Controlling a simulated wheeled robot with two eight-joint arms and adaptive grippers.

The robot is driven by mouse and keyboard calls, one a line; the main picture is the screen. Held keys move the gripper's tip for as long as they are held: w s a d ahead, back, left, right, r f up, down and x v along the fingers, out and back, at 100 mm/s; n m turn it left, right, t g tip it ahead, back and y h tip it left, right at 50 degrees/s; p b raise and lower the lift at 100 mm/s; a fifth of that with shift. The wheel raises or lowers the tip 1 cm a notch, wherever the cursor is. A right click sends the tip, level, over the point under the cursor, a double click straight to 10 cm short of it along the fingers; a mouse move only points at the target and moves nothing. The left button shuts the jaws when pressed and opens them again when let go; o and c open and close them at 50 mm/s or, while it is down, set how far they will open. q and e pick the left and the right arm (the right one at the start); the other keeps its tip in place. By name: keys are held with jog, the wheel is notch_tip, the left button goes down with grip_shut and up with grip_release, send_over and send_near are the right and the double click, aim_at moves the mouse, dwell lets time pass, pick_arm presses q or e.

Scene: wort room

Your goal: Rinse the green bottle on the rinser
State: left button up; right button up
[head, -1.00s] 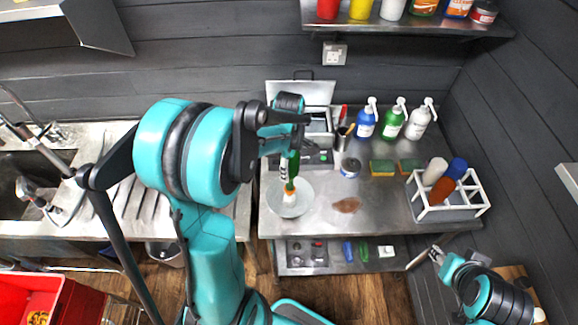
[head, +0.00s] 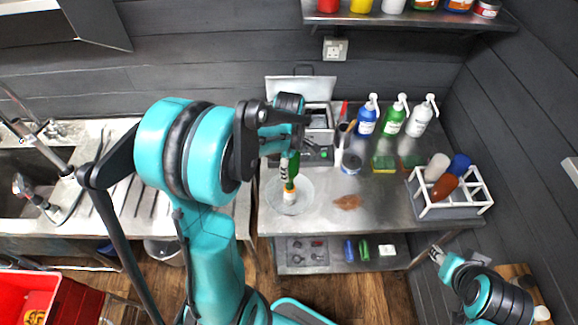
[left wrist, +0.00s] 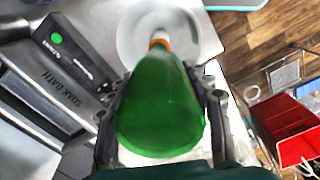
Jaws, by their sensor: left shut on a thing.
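The green bottle (head: 293,167) is held upside down, with its orange-and-white neck end pointing at the table. My left gripper (head: 289,152) is shut on it; in the left wrist view its fingers flank the green bottle (left wrist: 160,110). The rinser (head: 302,205) looks like a pale round dish on the steel table, and it also shows in the left wrist view (left wrist: 130,38). The neck end is over the dish; I cannot tell whether they touch. My right gripper (head: 437,252) is low at the right, away from the table; its jaw state is unclear.
A lidded soak bath (head: 320,140) stands behind the bottle. A white crate (head: 475,195) holds several bottles. A brown stain (head: 348,202) lies beside the rinser; a sink (head: 25,180) is at left.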

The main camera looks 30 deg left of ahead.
pick_arm(q)
jog(key=shift+r, duration=0.1)
jog(key=shift+r+p, duration=0.75)
jog(key=shift+r, duration=0.2)
jog(key=shift+f, duration=0.25)
jog(key=shift+f+b, duration=0.9)
jog(key=shift+b, duration=0.15)
jog(key=shift+r, duration=0.1)
jog(key=shift+r+p, duration=0.8)
jog(key=shift+r, duration=0.25)
jog(key=shift+f, duration=0.2)
